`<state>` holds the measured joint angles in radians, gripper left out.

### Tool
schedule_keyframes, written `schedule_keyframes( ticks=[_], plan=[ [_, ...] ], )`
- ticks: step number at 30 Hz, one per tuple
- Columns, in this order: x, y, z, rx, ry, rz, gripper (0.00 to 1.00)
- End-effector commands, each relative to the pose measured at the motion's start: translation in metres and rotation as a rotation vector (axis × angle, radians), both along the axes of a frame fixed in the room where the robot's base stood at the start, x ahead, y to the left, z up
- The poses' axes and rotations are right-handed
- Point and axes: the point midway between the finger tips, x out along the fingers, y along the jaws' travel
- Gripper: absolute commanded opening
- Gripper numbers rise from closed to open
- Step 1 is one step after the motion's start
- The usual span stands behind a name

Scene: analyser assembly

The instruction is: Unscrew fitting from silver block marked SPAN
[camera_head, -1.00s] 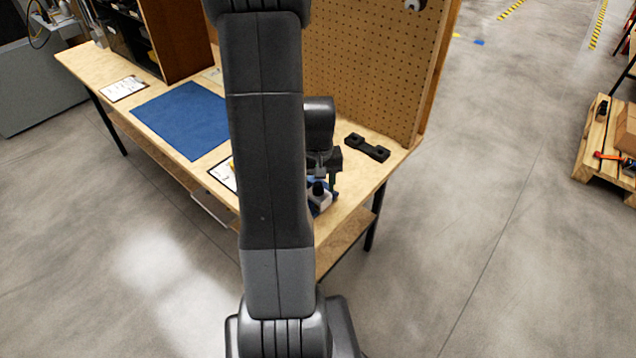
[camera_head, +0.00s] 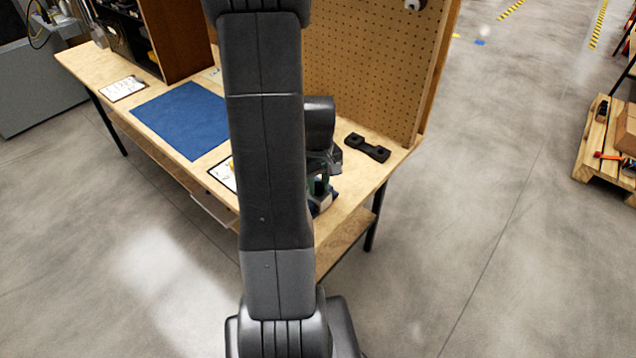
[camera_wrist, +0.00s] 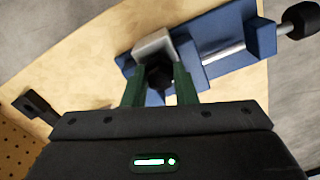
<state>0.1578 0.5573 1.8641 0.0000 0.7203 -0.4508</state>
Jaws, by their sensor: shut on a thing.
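In the wrist view the silver block (camera_wrist: 154,43) is clamped in a blue vise (camera_wrist: 218,30) on the wooden bench. No SPAN marking can be read. A dark fitting (camera_wrist: 158,76) sits at the near side of the block. My gripper (camera_wrist: 160,73) has its two green fingers on either side of the fitting and is shut on it. The fitting still appears to be against the block; its thread is hidden. In the head view my gripper (camera_head: 320,186) is small, low over the vise and partly behind my arm.
A black two-holed holder (camera_head: 367,148) lies on the bench near the pegboard (camera_head: 365,60). A blue mat (camera_head: 184,120) and clipboards lie farther left. The vise's black handle knob (camera_wrist: 300,20) sticks out at the upper right. A pallet (camera_head: 606,150) stands far off on the floor.

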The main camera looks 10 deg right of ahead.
Motion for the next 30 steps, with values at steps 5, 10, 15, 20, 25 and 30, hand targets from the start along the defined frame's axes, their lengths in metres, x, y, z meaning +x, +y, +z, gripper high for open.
schedule_keyframes(
  ticks=[5,10,15,20,25,30],
  plan=[
    [0.0003,-0.0001,0.0001,-0.001,-0.001,0.023,0.03],
    [0.0003,-0.0001,0.0001,-0.001,-0.001,0.185,0.03],
    [0.0003,-0.0001,0.0003,-0.001,-0.001,0.323,0.03],
    [0.0003,-0.0001,0.0005,-0.001,-0.001,0.351,0.03],
    [0.0003,-0.0001,0.0004,-0.001,-0.001,0.350,0.03],
    [0.0004,-0.0001,0.0007,-0.001,-0.001,0.376,0.03]
  ],
)
